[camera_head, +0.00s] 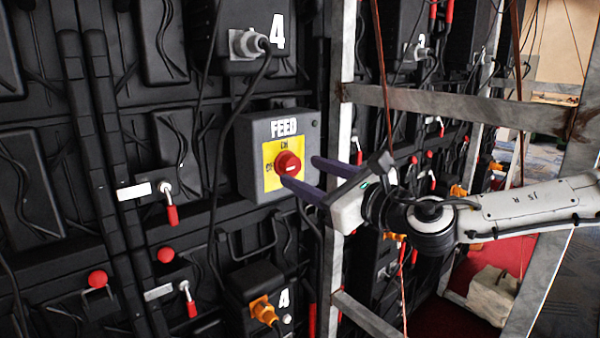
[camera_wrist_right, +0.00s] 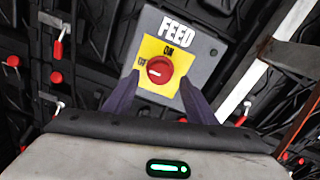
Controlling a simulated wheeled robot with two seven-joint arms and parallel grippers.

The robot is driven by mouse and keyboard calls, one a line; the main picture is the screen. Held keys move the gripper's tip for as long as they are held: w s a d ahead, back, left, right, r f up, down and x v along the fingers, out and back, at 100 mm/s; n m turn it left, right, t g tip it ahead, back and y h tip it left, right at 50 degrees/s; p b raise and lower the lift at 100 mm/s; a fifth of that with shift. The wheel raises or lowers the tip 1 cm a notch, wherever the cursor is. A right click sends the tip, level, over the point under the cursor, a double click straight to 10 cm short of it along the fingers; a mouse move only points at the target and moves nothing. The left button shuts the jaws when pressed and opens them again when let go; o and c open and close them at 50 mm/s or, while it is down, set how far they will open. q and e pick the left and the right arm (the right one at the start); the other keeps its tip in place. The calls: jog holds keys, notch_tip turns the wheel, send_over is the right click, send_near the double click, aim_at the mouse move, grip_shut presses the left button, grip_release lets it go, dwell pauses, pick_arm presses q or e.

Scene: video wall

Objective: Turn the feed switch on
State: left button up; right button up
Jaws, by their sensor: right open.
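The feed switch is a grey box (camera_head: 252,180) labelled FEED with a yellow plate and a red round knob (camera_head: 288,163), mounted on the black wall. ON is printed above the knob and OFF at its left. In the right wrist view the knob (camera_wrist_right: 160,70) has a pale mark lying roughly level, toward OFF. My right gripper (camera_head: 302,172) comes in from the right, its two dark fingers spread and pointing at the knob. In the wrist view the fingers stand either side below the knob; I cannot tell whether they touch it. My left gripper is not in view.
A grey metal frame (camera_head: 440,104) stands right of the switch, with my right arm passing by its bars. A black cable (camera_head: 240,105) hangs from the socket (camera_head: 245,43) marked 4 left of the switch. Red-handled levers (camera_head: 170,214) and an orange connector (camera_head: 263,310) are nearby.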

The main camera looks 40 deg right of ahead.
aim_at(290, 165)
jog(key=shift+w+f, duration=0.15)
jog(key=shift+w, duration=0.55)
jog(key=shift+w+a+b, duration=0.1)
jog(key=shift+w+b, duration=0.3)
jog(key=shift+w, duration=0.25)
jog(key=c, duration=1)
